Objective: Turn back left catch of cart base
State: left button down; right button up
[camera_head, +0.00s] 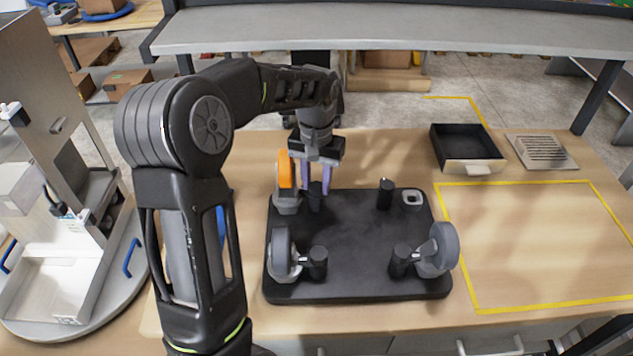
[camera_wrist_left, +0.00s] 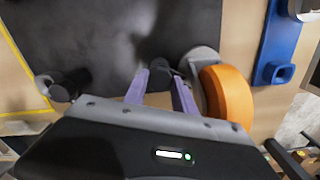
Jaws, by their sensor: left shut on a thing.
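The cart base (camera_head: 360,240) is a black plate lying on the wooden table; part of it shows in the left wrist view (camera_wrist_left: 85,40). At its far left corner is a caster with an orange wheel (camera_head: 286,172), also at the right in the left wrist view (camera_wrist_left: 226,92). Beside this caster stands the black left catch (camera_head: 315,204). My left gripper (camera_head: 316,188) points down with its purple fingers shut on this catch, whose dark top shows between the fingertips in the left wrist view (camera_wrist_left: 160,66). How far the catch is turned cannot be told. My right gripper is not in view.
Grey-wheeled casters stand at the near left (camera_head: 280,252) and near right (camera_head: 438,250), each with a black catch. Another catch (camera_head: 385,194) stands at the far right. A black tray (camera_head: 473,168) and a slotted plate (camera_head: 542,151) lie right. The yellow-taped area is clear.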

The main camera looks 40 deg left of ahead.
aim_at(316, 186)
pick_arm(q)
jog(key=m, duration=0.3)
jog(key=shift+m, duration=0.4)
jog(key=m, duration=0.3)
jog(key=shift+m+b, duration=0.3)
jog(key=shift+b, duration=0.05)
jog(key=m, duration=0.6)
jog(key=shift+r+m, duration=0.1)
jog(key=shift+m, duration=0.2)
jog(key=c, duration=1.3)
grip_release()
notch_tip(316, 186, up, 8)
jog(key=shift+f+b, duration=0.1)
jog(key=shift+b, duration=0.6)
